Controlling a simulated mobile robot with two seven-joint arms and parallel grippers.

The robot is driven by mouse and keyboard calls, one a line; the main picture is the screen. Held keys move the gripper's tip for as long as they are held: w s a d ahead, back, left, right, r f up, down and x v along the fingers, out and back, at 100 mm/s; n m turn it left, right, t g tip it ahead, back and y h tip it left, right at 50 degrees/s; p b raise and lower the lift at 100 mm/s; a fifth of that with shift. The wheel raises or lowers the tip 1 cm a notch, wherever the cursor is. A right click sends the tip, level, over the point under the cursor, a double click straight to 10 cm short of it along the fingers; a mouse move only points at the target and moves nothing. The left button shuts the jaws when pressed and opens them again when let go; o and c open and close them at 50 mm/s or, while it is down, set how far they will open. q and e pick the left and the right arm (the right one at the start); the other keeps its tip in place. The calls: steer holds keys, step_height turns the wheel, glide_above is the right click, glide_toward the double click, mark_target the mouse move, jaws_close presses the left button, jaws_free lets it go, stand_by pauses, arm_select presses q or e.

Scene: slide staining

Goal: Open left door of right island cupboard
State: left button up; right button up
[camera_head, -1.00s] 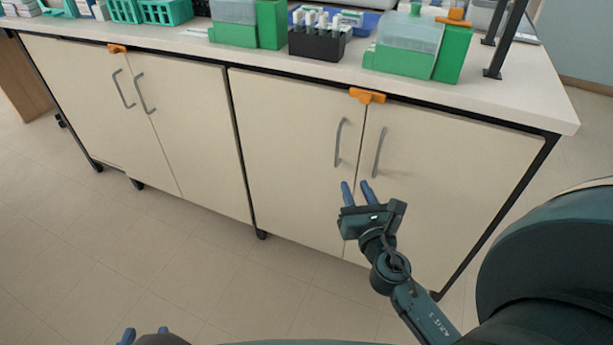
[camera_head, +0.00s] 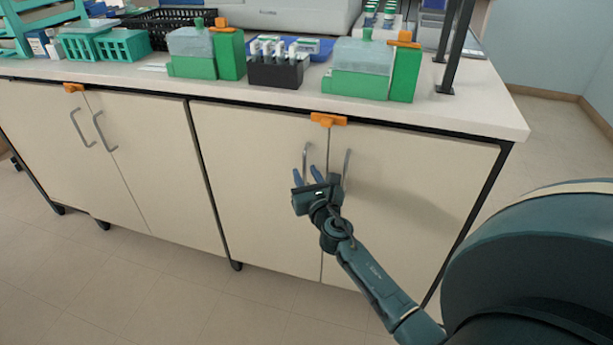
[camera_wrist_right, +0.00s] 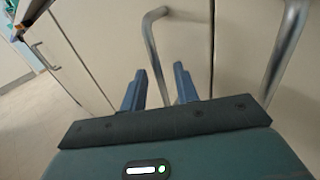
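The right island cupboard has two cream doors, both shut. Its left door (camera_head: 255,190) carries a grey vertical bar handle (camera_head: 305,160); the right door (camera_head: 410,195) has a matching handle (camera_head: 346,168). My right gripper (camera_head: 307,176) is in front of the two handles, close to the left door's handle. My left gripper is not in view.
An orange clip (camera_head: 328,119) sits at the counter edge above the seam between the doors. The countertop (camera_head: 480,110) holds green-based containers, a black vial rack (camera_head: 276,72) and teal baskets. The left cupboard (camera_head: 120,150) is shut. The floor in front is clear.

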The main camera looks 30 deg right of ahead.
jaws_close()
stand_by(0.3)
stand_by(0.4)
